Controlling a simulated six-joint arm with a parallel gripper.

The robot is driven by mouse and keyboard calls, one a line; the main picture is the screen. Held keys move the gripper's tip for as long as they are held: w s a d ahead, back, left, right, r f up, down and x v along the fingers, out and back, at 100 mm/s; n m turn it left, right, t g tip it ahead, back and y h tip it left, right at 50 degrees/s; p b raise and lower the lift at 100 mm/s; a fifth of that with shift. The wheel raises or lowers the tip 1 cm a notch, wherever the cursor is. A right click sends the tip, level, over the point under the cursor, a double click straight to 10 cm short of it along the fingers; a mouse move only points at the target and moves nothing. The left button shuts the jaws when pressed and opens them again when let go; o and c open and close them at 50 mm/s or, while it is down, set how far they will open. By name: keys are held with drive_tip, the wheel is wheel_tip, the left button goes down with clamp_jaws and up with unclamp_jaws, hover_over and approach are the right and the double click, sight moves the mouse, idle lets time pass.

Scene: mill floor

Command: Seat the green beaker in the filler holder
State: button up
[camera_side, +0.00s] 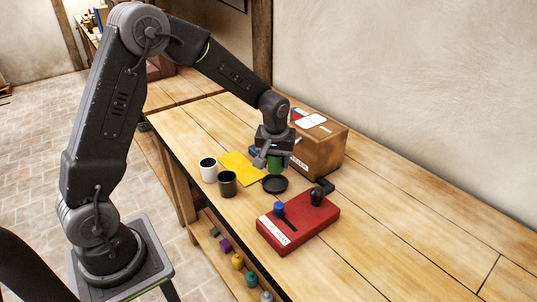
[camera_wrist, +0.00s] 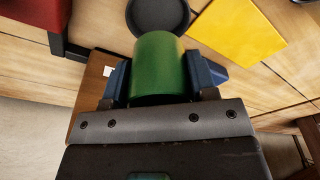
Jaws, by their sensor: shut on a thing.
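The green beaker (camera_side: 274,168) is between the jaws of my gripper (camera_side: 273,160), in front of the cardboard box. In the wrist view the beaker (camera_wrist: 158,65) fills the space between the blue fingers, and my gripper (camera_wrist: 158,82) is shut on it. A round black dish-like holder (camera_side: 275,185) lies on the bench just in front of the beaker. It also shows in the wrist view (camera_wrist: 150,12), partly hidden behind the beaker. I cannot tell how far the beaker is above the bench.
A labelled cardboard box (camera_side: 318,155) stands close behind my gripper. A white cup (camera_side: 208,172) and a dark grey cup (camera_side: 228,185) stand left, beside a yellow sheet (camera_side: 240,165). A red slotted unit (camera_side: 300,225) with knobs lies in front. The bench's right part is clear.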

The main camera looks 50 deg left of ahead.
sight(275, 184)
drive_tip(key=shift+f, duration=2.35)
drive_tip(key=shift+f, duration=0.5)
drive_tip(key=o, duration=0.7)
drive_tip(key=shift+s+d+r, duration=0.2)
drive_tip(key=shift+r, duration=1.6)
drive_tip(key=shift+s+d+r, duration=0.15)
drive_tip(key=shift+s+r, duration=0.1)
drive_tip(key=shift+r, duration=1.6)
drive_tip(key=shift+s+d+r, duration=0.2)
drive_tip(key=shift+r, duration=1.6)
drive_tip(key=s+d+r+m+t, duration=0.1)
drive_tip(key=s+d+r+m, duration=0.1)
drive_tip(key=s+r, duration=0.2)
drive_tip(key=s+d+r+m+t, duration=0.1)
drive_tip(key=s+d+r+m, duration=0.1)
drive_tip(key=s, duration=0.9)
drive_tip(key=s+d+r+m+t+h, duration=0.1)
drive_tip(key=s+d+r+m+t, duration=0.1)
drive_tip(key=s+r, duration=0.4)
drive_tip(key=shift+s+d+m, duration=0.45)
drive_tip(key=shift+s+m, duration=0.35)
drive_tip(key=shift+m, duration=0.4)
